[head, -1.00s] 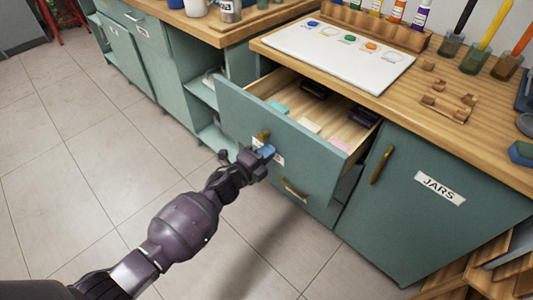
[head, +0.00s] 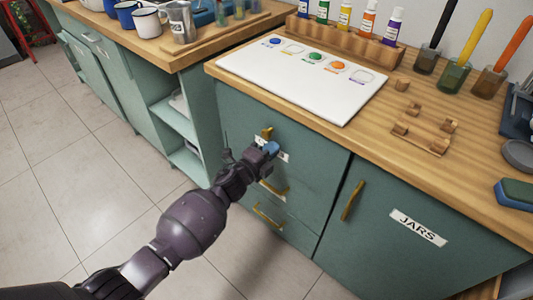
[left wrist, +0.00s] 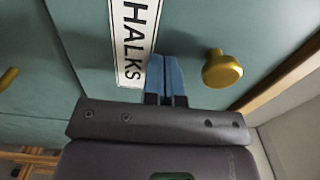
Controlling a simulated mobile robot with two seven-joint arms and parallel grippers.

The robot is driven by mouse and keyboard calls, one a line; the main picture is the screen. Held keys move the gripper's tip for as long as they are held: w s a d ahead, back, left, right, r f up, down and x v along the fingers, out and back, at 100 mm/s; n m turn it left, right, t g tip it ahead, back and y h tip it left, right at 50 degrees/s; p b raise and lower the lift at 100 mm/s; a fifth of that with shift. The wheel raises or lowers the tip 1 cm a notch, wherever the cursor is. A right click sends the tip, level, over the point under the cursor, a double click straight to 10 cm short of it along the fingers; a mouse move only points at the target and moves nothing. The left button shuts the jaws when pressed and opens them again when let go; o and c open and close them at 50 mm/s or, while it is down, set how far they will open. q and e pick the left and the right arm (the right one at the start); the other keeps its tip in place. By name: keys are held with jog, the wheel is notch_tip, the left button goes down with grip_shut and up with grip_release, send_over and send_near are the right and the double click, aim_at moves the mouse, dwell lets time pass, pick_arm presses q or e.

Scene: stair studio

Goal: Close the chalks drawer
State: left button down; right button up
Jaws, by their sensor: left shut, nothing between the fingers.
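The chalks drawer (head: 237,108) is the top drawer of the green cabinet, below the white board, and its front looks flush with the cabinet. Its brass knob (head: 266,132) also shows in the left wrist view (left wrist: 222,69). Its white label (left wrist: 134,38) reads "HALKS" where visible. My left gripper (head: 271,148) is shut and empty, with its blue fingertips (left wrist: 167,75) at the drawer front between label and knob. They appear to touch the front or be very close. The drawer's inside is hidden. My right gripper is not in view.
Lower drawers with brass handles (head: 268,217) sit below. A door labelled JARS (head: 418,228) is at the right. The wooden worktop (head: 370,130) above carries a white paint board (head: 300,85), bottles and brushes in jars. Open tiled floor (head: 80,170) lies at the left.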

pick_arm(q)
jog(key=shift+w+d+r, duration=0.2)
jog(key=shift+w+d, duration=0.15)
jog(key=shift+w, duration=0.25)
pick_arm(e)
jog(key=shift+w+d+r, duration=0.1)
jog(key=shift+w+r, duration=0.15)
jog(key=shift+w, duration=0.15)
pick_arm(q)
jog(key=shift+r, duration=0.15)
